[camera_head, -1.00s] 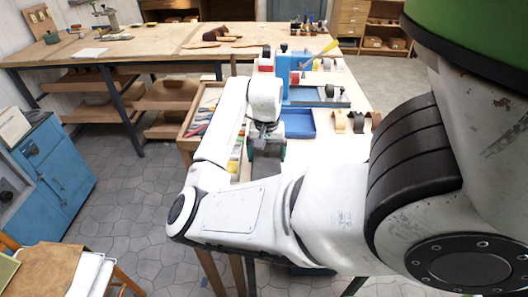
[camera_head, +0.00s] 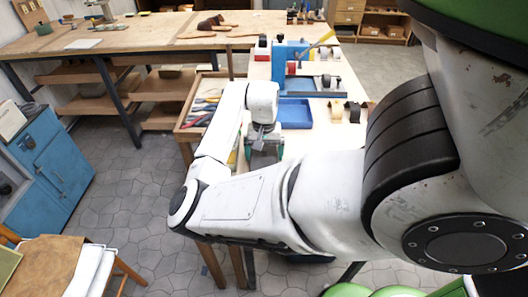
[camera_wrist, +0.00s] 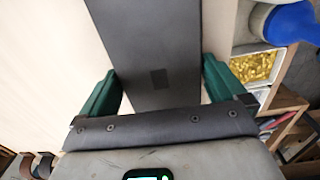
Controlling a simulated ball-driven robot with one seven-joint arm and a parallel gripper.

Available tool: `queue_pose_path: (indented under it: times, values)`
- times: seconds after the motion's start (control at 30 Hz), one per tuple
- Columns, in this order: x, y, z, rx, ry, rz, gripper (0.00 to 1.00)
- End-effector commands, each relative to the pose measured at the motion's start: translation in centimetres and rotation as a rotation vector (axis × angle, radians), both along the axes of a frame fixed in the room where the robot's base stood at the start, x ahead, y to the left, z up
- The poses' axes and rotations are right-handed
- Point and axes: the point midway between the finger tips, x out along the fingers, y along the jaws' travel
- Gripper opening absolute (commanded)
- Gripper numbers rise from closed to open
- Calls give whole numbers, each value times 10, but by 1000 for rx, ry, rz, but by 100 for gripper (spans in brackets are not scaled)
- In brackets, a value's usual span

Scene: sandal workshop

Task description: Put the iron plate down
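The iron plate is a flat dark grey strip (camera_wrist: 158,40) with a small darker square on it, in the wrist view. It runs from the top edge of that view down between the green fingers of my gripper (camera_wrist: 160,85). Both fingers are spread wide and look to be against the plate's two long edges. The plate's near end is hidden behind the gripper's body. In the head view my gripper (camera_head: 265,152) points down over the pale worktable (camera_head: 308,142), near its left side. The plate is not clear there, and its height over the table cannot be told.
A blue tray (camera_head: 295,112) lies just beyond my gripper. Behind it stand a blue press (camera_head: 280,65) and small rolls. A wooden tool tray (camera_head: 192,118) is to the left. In the wrist view a box of yellow pieces (camera_wrist: 253,67) and a blue-capped bottle (camera_wrist: 290,22) stand at the right.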

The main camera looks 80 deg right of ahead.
Motion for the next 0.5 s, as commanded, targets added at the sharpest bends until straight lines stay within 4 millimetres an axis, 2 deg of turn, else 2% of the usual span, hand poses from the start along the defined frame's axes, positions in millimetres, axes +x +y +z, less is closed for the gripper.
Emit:
queue_pose_path:
  times: [0.33, 0.5]
  values:
    - [0, 0, 5, -2, -1, -1, 100]
    - [-1, -1, 28, -4, -1, -4, 100]
